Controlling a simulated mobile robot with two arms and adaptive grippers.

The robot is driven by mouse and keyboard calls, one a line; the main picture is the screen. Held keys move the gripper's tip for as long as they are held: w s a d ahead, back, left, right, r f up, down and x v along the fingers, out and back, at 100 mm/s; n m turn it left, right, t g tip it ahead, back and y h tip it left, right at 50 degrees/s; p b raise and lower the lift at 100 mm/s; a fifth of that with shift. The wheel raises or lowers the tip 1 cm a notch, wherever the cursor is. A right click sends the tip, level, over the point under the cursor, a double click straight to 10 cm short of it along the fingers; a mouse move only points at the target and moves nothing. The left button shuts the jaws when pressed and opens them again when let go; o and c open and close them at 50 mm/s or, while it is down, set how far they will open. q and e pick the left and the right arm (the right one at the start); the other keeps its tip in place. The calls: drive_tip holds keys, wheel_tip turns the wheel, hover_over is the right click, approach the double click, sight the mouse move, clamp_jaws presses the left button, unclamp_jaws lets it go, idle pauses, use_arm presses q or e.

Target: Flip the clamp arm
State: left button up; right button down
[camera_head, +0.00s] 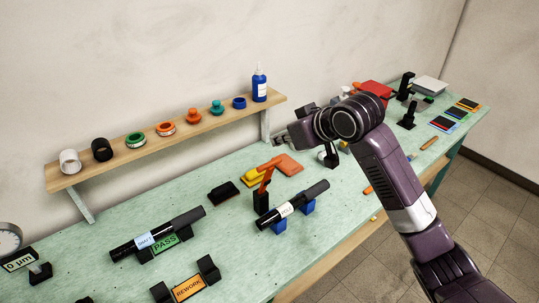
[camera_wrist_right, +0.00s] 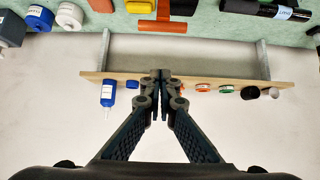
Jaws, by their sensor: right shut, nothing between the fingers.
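The orange clamp arm (camera_head: 267,172) stands raised and tilted on a dark post (camera_head: 261,202) in the head view. Beside it, a black tube (camera_head: 293,206) with a white label lies across blue supports (camera_head: 308,206). My right gripper (camera_head: 280,139) is above the bench, up and to the right of the clamp arm and apart from it. In the wrist view its fingers (camera_wrist_right: 160,76) are together with nothing between them. Orange parts (camera_wrist_right: 156,25) show at the top of that view; I cannot tell which is the clamp arm. My left gripper is out of view.
A wall shelf (camera_head: 170,140) with tape rolls and a blue bottle (camera_head: 259,85) runs behind the bench. An orange flat piece (camera_head: 289,165) and a yellow piece (camera_head: 251,177) lie near the clamp. Another black tube (camera_head: 182,222) rests at the left above a PASS sign (camera_head: 166,245).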

sight(270, 162)
drive_tip(key=w+a+f+p, duration=0.1)
drive_tip(key=f+p, duration=0.1)
drive_tip(key=w+a+f+p, duration=0.1)
drive_tip(key=f+p, duration=0.1)
drive_tip(key=f, duration=0.1)
drive_tip(key=w+f+p, duration=0.1)
drive_tip(key=w+f, duration=0.1)
drive_tip(key=shift+a+f+p, duration=0.35)
drive_tip(key=shift+a+p, duration=0.05)
drive_tip(key=shift+s+d+f, duration=0.2)
drive_tip(key=shift+s+d, duration=0.05)
drive_tip(key=shift+s, duration=0.15)
drive_tip(key=shift+f, duration=0.1)
drive_tip(key=shift+w+a, duration=0.1)
